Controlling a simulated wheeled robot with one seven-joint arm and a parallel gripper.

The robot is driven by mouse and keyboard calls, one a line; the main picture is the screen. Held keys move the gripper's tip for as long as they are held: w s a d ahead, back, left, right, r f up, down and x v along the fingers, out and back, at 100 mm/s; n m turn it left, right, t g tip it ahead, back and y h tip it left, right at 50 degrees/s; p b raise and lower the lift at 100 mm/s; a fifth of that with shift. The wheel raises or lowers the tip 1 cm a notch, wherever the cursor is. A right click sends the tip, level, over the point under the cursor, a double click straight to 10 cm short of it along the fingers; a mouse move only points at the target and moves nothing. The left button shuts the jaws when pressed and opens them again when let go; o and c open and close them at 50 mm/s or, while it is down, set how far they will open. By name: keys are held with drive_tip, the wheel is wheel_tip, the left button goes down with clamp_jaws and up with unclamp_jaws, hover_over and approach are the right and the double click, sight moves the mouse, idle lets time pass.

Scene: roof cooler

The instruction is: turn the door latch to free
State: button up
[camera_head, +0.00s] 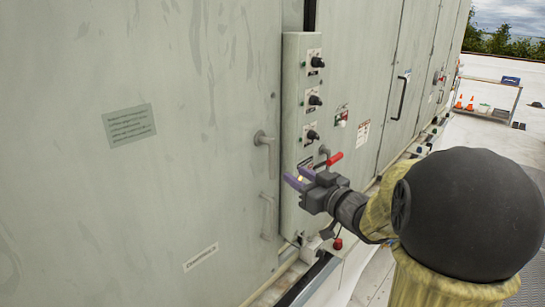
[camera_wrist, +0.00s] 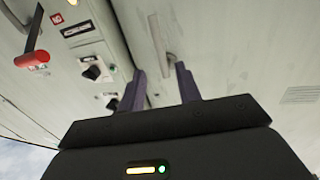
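The door latch (camera_head: 265,140) is a grey lever on the right edge of the large pale door (camera_head: 200,110). Its round hub is at the top and its arm hangs down. My gripper (camera_head: 299,178) is to the right of the latch and lower in the head view, apart from it, in front of the control panel. Its two purple fingers are open with nothing between them. In the wrist view, which looks upside down, the gripper (camera_wrist: 161,82) has a grey handle, seemingly the latch (camera_wrist: 171,60), showing beyond and between its fingers.
A grey pull handle (camera_head: 267,216) is below the latch. The control panel (camera_head: 292,90) bears black knobs (camera_head: 313,99) and a red-gripped lever (camera_head: 334,158) close above my gripper. A cart (camera_head: 490,98) and orange cones (camera_head: 464,102) stand far right.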

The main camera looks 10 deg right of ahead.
sight(274, 161)
drive_tip(key=p+x, duration=0.3)
drive_tip(key=x, duration=0.8)
drive_tip(key=shift+c, duration=0.2)
clamp_jaws()
